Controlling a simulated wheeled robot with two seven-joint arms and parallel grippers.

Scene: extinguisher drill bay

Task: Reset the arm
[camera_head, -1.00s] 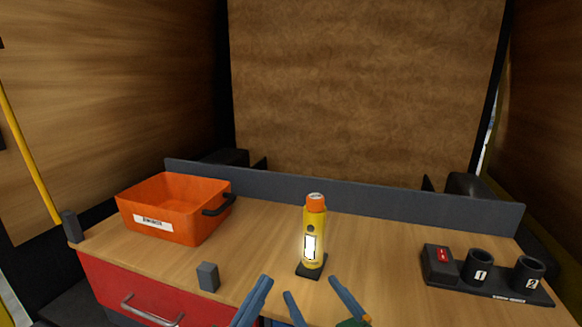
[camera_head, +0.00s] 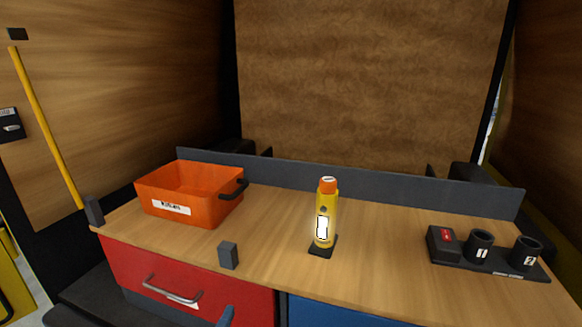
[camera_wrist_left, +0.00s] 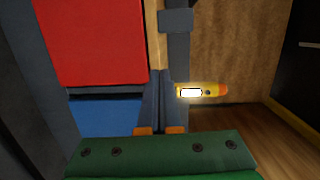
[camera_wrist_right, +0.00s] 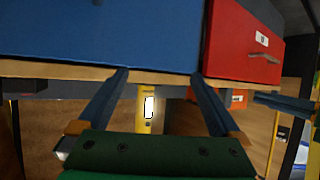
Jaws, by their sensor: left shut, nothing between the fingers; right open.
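A yellow extinguisher bottle with an orange cap (camera_head: 327,212) stands upright on a small black base (camera_head: 321,251) on the wooden counter. It also shows in the left wrist view (camera_wrist_left: 205,91) and the right wrist view (camera_wrist_right: 147,108). My left gripper (camera_head: 226,316) shows only as a blue fingertip at the bottom edge of the head view, in front of the red drawer. Its fingers (camera_wrist_left: 161,75) are together and empty in the left wrist view. My right gripper (camera_wrist_right: 160,74) is open and empty in its wrist view, low before the blue drawer; the head view does not show it.
An orange bin (camera_head: 190,197) with a black handle stands at the counter's left. A small grey block (camera_head: 228,256) sits near the front edge. A black holder with two numbered cups (camera_head: 485,257) and a red switch is at right. A red drawer (camera_head: 200,280) and blue drawer (camera_head: 330,312) lie below.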

